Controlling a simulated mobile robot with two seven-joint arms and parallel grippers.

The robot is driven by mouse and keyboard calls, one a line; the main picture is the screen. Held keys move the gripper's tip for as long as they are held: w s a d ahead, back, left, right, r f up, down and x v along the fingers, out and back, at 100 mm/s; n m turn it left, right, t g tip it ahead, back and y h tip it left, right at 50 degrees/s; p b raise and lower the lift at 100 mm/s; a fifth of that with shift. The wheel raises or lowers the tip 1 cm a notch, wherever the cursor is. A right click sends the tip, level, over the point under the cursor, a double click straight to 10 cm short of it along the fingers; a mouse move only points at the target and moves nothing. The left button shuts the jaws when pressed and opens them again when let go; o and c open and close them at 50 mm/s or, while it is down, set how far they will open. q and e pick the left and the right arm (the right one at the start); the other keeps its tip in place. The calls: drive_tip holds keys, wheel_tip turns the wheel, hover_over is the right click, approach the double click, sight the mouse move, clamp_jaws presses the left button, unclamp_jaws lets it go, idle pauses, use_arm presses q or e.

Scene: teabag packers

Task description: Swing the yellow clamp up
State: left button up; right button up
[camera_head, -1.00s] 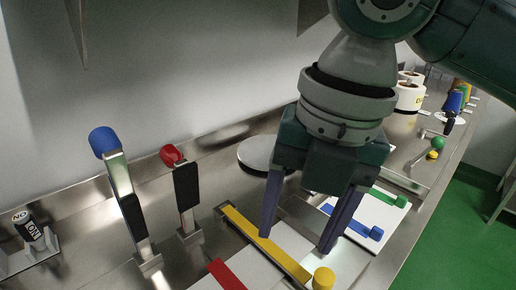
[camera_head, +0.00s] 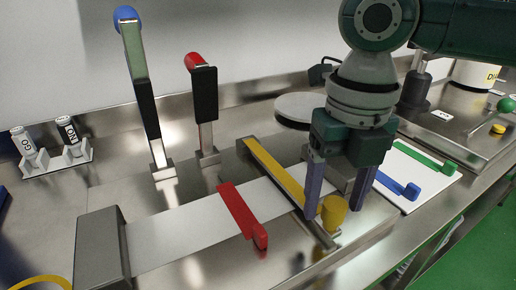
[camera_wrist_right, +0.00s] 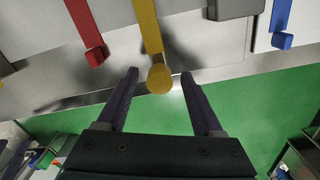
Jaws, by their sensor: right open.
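The yellow clamp (camera_head: 273,168) is a flat bar lying down across the white strip, with a round yellow knob (camera_head: 334,212) at its near end. In the right wrist view the yellow knob (camera_wrist_right: 160,79) sits between the two fingertips, with space on both sides. My right gripper (camera_head: 336,212) is open, its fingers pointing down at the knob end of the clamp. It also shows in the right wrist view (camera_wrist_right: 159,74). No contact with the knob is visible. My left gripper is not in view.
A red clamp (camera_head: 240,212) lies flat to the left. Blue (camera_head: 394,184) and green (camera_head: 425,157) bars lie on a white board at right. Upright levers with blue (camera_head: 125,14) and red (camera_head: 194,61) knobs stand at left. Two shakers (camera_head: 67,130) stand far left.

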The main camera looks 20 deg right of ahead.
drive_tip(key=shift+f, duration=0.6)
clamp_jaws()
idle(1.0)
